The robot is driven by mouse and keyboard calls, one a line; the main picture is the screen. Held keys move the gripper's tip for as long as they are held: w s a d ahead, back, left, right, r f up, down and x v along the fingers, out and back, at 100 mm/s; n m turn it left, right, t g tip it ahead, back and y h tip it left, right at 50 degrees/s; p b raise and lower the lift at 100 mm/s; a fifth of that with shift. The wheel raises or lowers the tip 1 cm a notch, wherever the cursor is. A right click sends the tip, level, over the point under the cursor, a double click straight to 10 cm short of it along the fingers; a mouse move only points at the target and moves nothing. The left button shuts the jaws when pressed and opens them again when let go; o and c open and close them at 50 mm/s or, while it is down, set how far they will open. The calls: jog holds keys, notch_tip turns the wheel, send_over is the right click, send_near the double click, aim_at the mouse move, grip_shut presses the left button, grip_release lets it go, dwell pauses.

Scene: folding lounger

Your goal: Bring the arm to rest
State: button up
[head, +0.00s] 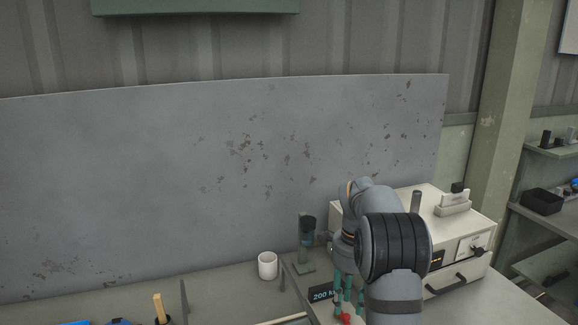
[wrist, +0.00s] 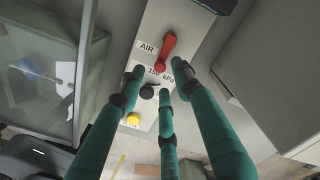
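My arm (head: 392,255) reaches down at the lower right of the head view, in front of a cream box-shaped unit. My gripper (head: 347,292) points down there, with teal fingers. In the wrist view, the three teal fingers of my gripper (wrist: 157,80) are spread apart, with nothing held between them. Beyond the fingertips is a pale panel (wrist: 185,22) marked "AIR", with a red lever (wrist: 168,48), a black knob (wrist: 148,91) and a yellow button (wrist: 133,119). Whether a fingertip touches the panel, I cannot tell.
The cream unit (head: 476,222) with a black handle stands right of my arm. A white mug (head: 267,265) and a small grey-green stand (head: 305,256) are to its left. A dark "200 k…" display (head: 321,293) is close to my fingers. A grey board (head: 150,170) rises behind the bench.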

aim_at(347, 316)
notch_tip(347, 316, up, 9)
notch_tip(347, 316, down, 12)
jog(key=shift+s+r, duration=0.1)
jog(key=shift+r, duration=0.1)
jog(key=shift+d+f+p, duration=0.1)
jog(key=shift+f+p, duration=0.15)
jog(key=shift+p, duration=0.1)
jog(key=shift+w+d+r+n+p, duration=0.1)
jog(key=shift+w+d+n+p, duration=0.1)
jog(key=shift+n+p, duration=0.45)
jog(key=shift+d+n, duration=0.2)
jog(key=shift+n, duration=0.75)
jog(key=shift+w+d+f+n+p, duration=0.1)
jog(key=shift+w+f+n+p, duration=0.1)
jog(key=shift+n+p, duration=0.2)
